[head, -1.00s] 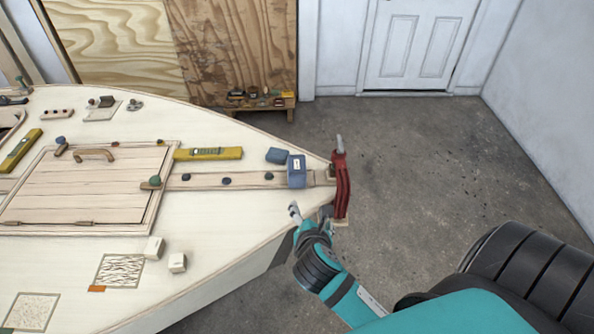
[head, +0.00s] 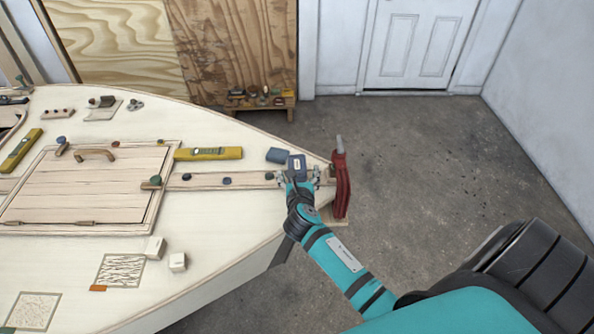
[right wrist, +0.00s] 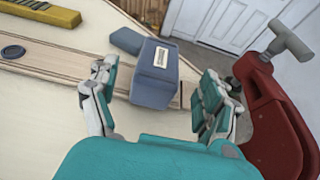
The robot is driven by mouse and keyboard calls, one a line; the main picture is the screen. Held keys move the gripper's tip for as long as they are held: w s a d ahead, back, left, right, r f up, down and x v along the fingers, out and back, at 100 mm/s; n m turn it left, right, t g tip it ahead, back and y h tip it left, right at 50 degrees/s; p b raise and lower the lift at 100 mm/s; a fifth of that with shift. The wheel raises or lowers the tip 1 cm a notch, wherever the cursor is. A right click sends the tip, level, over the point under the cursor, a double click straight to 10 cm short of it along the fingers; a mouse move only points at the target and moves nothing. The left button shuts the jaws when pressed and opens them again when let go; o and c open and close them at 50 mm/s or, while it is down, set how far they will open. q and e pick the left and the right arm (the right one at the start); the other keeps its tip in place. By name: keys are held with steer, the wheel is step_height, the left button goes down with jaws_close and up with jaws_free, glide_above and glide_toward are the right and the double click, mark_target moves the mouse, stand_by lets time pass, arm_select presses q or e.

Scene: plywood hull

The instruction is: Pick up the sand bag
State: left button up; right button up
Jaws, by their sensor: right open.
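A blue, block-shaped bag with a white label (head: 296,163), which I take to be the sand bag, sits on the wooden strip near the hull's pointed end. It also shows in the right wrist view (right wrist: 156,78). My right gripper (head: 300,179) is open, with one finger on each side of the bag's near part. In the right wrist view, gaps show between the bag and both fingers of the gripper (right wrist: 160,80); the right gap is wider. A smaller, flatter blue piece (head: 277,155) lies just behind the bag. My left gripper is out of view.
A red clamp (head: 341,185) stands at the hull's tip, close to the right finger. A yellow level (head: 208,153) and dark round discs lie to the left. A wooden hatch (head: 90,184) and white blocks are farther left. Bare floor lies to the right.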

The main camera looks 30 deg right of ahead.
mark_target(297, 164)
steer(key=x, duration=0.5)
steer(key=shift+w+d+r, duration=0.1)
steer(key=shift+w+d, duration=0.05)
steer(key=shift+w, duration=0.25)
steer(key=shift+s+r, duration=0.1)
steer(key=shift+c, duration=1.1)
jaws_close()
steer(key=shift+r, duration=0.1)
